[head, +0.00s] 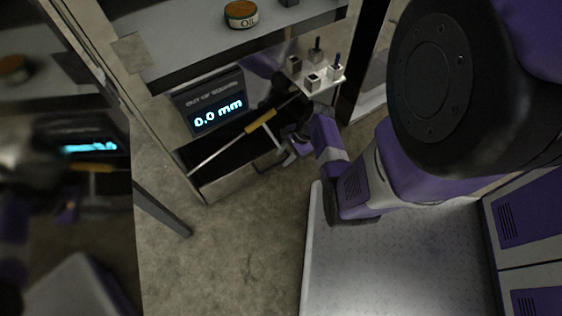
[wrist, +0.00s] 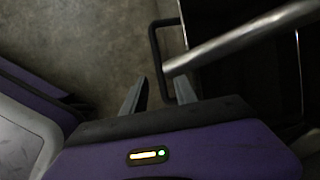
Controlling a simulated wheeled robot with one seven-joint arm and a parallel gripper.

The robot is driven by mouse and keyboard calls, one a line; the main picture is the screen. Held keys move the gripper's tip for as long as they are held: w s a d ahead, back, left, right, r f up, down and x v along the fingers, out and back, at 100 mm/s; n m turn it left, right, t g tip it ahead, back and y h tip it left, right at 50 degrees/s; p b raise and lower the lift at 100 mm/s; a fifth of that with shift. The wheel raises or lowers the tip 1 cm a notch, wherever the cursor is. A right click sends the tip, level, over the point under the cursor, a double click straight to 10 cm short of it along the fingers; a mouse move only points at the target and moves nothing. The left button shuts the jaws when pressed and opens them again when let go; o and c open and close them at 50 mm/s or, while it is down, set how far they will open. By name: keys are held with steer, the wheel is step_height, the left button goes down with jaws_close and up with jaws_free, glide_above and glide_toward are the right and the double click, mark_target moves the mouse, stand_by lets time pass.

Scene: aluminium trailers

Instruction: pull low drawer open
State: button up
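The low drawer (head: 232,183) is at the bottom of the metal cabinet in the head view, with a grey front and a dark space behind its top edge. I cannot tell how far out it stands. Its black loop handle (wrist: 155,45) shows in the wrist view. My gripper (wrist: 162,82) is open, its two fingers apart, with the near end of the handle between them. In the head view my gripper (head: 289,155) is at the right end of the drawer front, partly hidden by my arm.
A long rod with a yellow grip (head: 261,121) lies across the dark space; a metal rod (wrist: 240,38) crosses close by in the wrist view. A display (head: 212,100) reads 0.0 mm. A small tray (head: 322,86) holds metal blocks. An oil tin (head: 241,14) stands above. Floor is clear at left.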

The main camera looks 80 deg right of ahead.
steer(key=shift+b+x, duration=0.55)
steer(key=shift+x, duration=0.9)
jaws_close()
stand_by(0.4)
